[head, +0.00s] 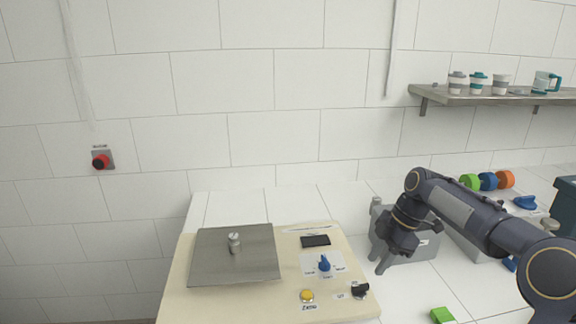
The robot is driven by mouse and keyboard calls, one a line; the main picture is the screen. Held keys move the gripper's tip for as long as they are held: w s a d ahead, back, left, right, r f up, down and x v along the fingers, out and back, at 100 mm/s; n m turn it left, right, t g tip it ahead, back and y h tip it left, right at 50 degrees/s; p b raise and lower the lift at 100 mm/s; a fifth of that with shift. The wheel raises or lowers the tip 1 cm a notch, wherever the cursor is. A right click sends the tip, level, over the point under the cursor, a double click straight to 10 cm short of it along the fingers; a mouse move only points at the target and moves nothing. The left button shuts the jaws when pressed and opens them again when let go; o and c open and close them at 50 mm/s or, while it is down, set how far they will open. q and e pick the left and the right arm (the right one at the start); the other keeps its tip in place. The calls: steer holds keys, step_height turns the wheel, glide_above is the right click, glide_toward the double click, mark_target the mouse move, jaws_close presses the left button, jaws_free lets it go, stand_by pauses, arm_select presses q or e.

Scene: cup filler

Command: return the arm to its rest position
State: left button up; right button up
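My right arm (455,208) comes in from the right and reaches over the white counter. My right gripper (381,264) hangs with its fingers pointing down, just right of the cream board. Its fingers look apart, with nothing seen between them. It hides part of a grey block or fixture behind it. My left gripper is not in the head view.
The cream board (230,306) bears a metal plate with a knob (207,262), a blue rotary switch (324,264) and a yellow button (307,296). A green block (442,315) lies at the front right. A shelf (480,97) with several cups hangs at the upper right. A red button (101,162) is on the left wall.

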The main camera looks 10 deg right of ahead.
steer(key=s+a+r+m+t+h, duration=0.1)
steer(key=s+a+r+m, duration=0.15)
steer(key=s+m, duration=0.4)
steer(key=s+a+r+m+t+h, duration=0.1)
steer(key=s+r+m+t, duration=0.15)
steer(key=s, duration=0.75)
steer(key=s+a+f+m+t, duration=0.1)
steer(key=s+a+f+m, duration=0.1)
steer(key=s+m, duration=0.3)
steer(key=s+a+f+m+t+y, duration=0.1)
steer(key=s+a+f+m, duration=0.1)
steer(key=s+m, duration=0.3)
steer(key=s+f, duration=0.1)
steer(key=s, duration=0.2)
steer(key=shift+s+f+m, duration=0.2)
steer(key=shift+s+m, duration=0.1)
steer(key=shift+s, duration=0.1)
